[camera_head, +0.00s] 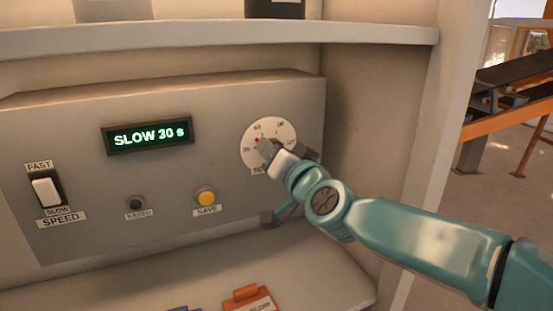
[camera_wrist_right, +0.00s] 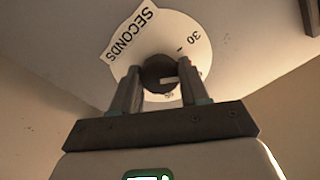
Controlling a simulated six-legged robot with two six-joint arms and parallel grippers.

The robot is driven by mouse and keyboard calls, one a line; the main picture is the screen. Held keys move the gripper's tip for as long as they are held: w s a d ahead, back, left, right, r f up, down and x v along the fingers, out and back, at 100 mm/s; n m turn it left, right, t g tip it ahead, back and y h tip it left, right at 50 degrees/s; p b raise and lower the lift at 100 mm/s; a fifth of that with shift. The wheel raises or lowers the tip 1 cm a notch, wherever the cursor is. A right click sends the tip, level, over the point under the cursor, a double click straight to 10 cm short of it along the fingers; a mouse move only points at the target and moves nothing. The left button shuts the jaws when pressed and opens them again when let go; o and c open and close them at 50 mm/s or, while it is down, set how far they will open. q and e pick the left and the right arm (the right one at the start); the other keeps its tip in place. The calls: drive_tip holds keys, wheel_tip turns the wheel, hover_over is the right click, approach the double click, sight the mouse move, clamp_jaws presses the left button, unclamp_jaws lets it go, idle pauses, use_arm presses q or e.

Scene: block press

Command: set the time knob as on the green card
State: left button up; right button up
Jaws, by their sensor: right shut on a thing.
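The time knob sits on a round white dial (camera_head: 283,130) at the right of the grey control panel (camera_head: 90,110). In the right wrist view the dark round knob (camera_wrist_right: 157,70) is between my two fingers, with the mark 30 and the word SECONDS on the dial plate (camera_wrist_right: 190,38). My right gripper (camera_head: 266,150) is shut on the knob and covers much of it in the head view. It also shows in the right wrist view (camera_wrist_right: 158,90). The green-lit display (camera_head: 150,136) reads SLOW 30 s. I cannot see a green card. My left gripper is out of view.
The panel also has a white speed switch (camera_head: 46,191) at SLOW, a dark SAVED lamp (camera_head: 136,203) and a yellow SAVE button (camera_head: 206,197). An orange clip with a card (camera_head: 248,298) and part of a blue one (camera_head: 184,309) lie below. A shelf (camera_head: 230,34) runs above.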

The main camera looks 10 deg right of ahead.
drive_tip(key=m, duration=0.2)
drive_tip(key=m+b, duration=0.1)
drive_tip(key=m, duration=0.1)
drive_tip(key=shift+a+f+m, duration=0.15)
drive_tip(key=shift+f+m, duration=0.05)
drive_tip(key=shift+m, duration=0.2)
idle(0.4)
drive_tip(key=o, duration=1)
drive_tip(key=shift+r, duration=0.1)
drive_tip(key=shift+s, duration=0.1)
drive_tip(key=s+d, duration=0.1)
drive_tip(key=s, duration=0.4)
drive_tip(key=s+d, duration=0.1)
drive_tip(key=s, duration=0.4)
drive_tip(key=s+d, duration=0.1)
drive_tip(key=s, duration=0.4)
drive_tip(key=shift+s, duration=0.4)
